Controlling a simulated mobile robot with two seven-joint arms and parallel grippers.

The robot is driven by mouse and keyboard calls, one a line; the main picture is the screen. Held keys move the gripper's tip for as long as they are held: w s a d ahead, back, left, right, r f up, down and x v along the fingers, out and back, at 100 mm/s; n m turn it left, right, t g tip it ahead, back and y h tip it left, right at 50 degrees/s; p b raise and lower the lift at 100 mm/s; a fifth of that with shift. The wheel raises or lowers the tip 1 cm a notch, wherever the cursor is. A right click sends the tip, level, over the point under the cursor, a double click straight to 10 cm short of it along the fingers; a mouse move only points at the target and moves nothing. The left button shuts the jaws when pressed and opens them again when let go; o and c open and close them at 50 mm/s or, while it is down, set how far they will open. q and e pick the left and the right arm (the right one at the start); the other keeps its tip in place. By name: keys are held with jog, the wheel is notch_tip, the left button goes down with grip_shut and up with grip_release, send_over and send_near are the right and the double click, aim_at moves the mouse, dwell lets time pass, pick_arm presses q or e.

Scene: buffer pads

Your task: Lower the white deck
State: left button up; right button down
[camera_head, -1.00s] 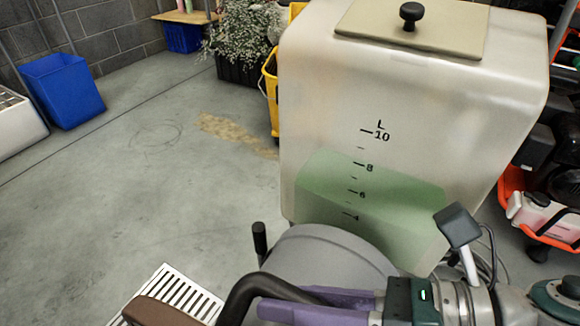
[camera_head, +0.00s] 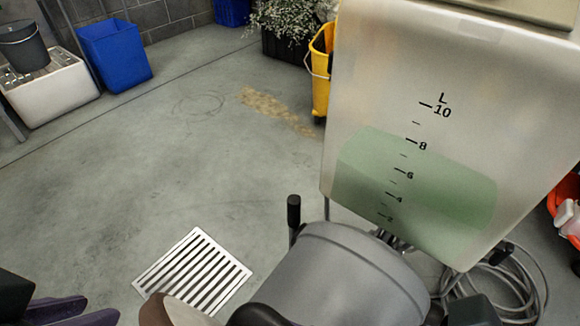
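I cannot make out a part that is clearly the white deck. A large off-white tank (camera_head: 470,70) stands upright at the right, with litre marks and green liquid showing through its lower part. A grey rounded housing (camera_head: 345,275) sits in front of it, with a short black lever (camera_head: 293,212) upright at its left. My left gripper (camera_head: 88,314) is at the bottom left corner, its purple fingers cut off by the picture edge, apart from the tank and housing. Its opening cannot be judged. My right gripper's fingers are out of the picture.
A slotted floor drain (camera_head: 194,272) lies left of the housing. A yellow bucket (camera_head: 321,75) stands behind the tank's left side. Blue bins, a white crate (camera_head: 55,95) and a plant (camera_head: 290,22) line the back. A coiled cable (camera_head: 515,285) lies right. The floor at left is clear.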

pick_arm(q)
jog(key=shift+h, duration=0.8)
jog(key=w+d, duration=0.8)
jog(key=w, duration=0.1)
jog(key=shift+w+d+r, duration=0.1)
jog(key=shift+d+r, duration=0.05)
grip_shut()
jog(key=s+d+r+m+g, duration=0.4)
jog(key=d+r+m+g, duration=0.1)
jog(key=d+r, duration=0.6)
notch_tip(320, 180, down, 11)
jog(key=s+a, duration=0.1)
jog(key=s, duration=0.1)
jog(key=shift+s+a+r, duration=0.15)
jog(key=shift+s+a, duration=0.1)
jog(key=shift+s, duration=0.05)
